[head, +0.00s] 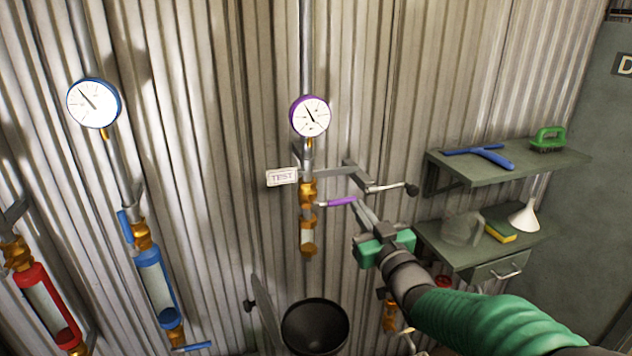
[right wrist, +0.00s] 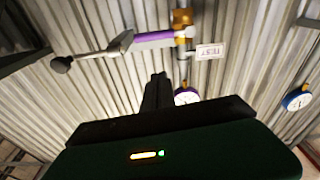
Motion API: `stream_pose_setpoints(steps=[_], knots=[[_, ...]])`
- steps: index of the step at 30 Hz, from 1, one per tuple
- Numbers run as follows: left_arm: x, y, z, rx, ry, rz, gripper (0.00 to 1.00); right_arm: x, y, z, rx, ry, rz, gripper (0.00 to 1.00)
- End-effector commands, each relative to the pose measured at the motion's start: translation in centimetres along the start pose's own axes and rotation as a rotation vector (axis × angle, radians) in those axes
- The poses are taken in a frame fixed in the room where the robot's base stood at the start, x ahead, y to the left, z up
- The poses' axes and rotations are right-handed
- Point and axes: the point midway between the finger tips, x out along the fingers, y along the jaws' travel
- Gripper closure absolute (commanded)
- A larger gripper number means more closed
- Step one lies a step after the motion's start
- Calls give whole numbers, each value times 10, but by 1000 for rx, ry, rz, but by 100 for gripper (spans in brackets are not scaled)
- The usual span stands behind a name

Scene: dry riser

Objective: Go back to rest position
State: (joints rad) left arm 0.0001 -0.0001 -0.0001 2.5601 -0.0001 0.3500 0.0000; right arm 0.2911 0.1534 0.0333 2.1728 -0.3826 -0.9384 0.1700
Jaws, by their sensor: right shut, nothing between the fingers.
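My right gripper (head: 362,207) reaches in from the lower right in the head view, its jaws shut and empty. Its fingertips are just right of the purple valve lever (head: 341,201), which points right from the brass valve (head: 307,193); I cannot tell whether they touch it. In the right wrist view the shut dark fingers (right wrist: 157,95) point at the corrugated wall, and the purple lever (right wrist: 153,40) shows above them. The purple-rimmed gauge (head: 309,116) hangs above the valve, beside a TEST sign (head: 282,177). My left gripper is not in view.
A grey bracket with a black-knobbed handle (head: 412,189) is close above my right gripper. Two shelves (head: 445,170) with a green brush (head: 548,139) and a white funnel (head: 525,216) stand at right. A black funnel (head: 315,328) is below. Blue (head: 155,285) and red (head: 47,305) pipe assemblies are left.

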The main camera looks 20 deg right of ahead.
Motion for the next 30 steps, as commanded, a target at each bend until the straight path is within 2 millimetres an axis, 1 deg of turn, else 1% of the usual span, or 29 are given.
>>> stream_pose_setpoints(steps=[2,4,5,7,8,9,11,12,14,15,16,17,18,21,24,30], knots=[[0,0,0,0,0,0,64,-1,0,4,2,-14,3,100],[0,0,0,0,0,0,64,-5,-4,20,10,-79,12,100],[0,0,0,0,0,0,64,-9,-7,33,15,-127,18,100],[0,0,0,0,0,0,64,-26,-16,75,30,-292,34,100],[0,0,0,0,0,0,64,-37,-22,96,39,-377,41,100],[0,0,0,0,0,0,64,-56,-31,124,48,-498,47,100],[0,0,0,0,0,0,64,-93,-45,165,63,-685,49,100],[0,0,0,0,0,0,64,-120,-55,188,71,-807,45,100],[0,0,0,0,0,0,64,-163,-70,216,83,-979,35,100],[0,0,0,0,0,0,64,-192,-80,231,90,-1085,24,100],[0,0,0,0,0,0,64,-213,-87,240,94,-1159,17,100],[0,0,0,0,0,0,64,-232,-93,246,98,-1225,8,100],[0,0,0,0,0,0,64,-254,-100,253,103,-1302,-3,100],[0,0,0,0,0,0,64,-293,-111,261,112,-1432,-23,100],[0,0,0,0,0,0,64,-308,-115,263,114,-1482,-32,100],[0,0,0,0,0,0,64,-309,-115,263,115,-1486,-32,100]])
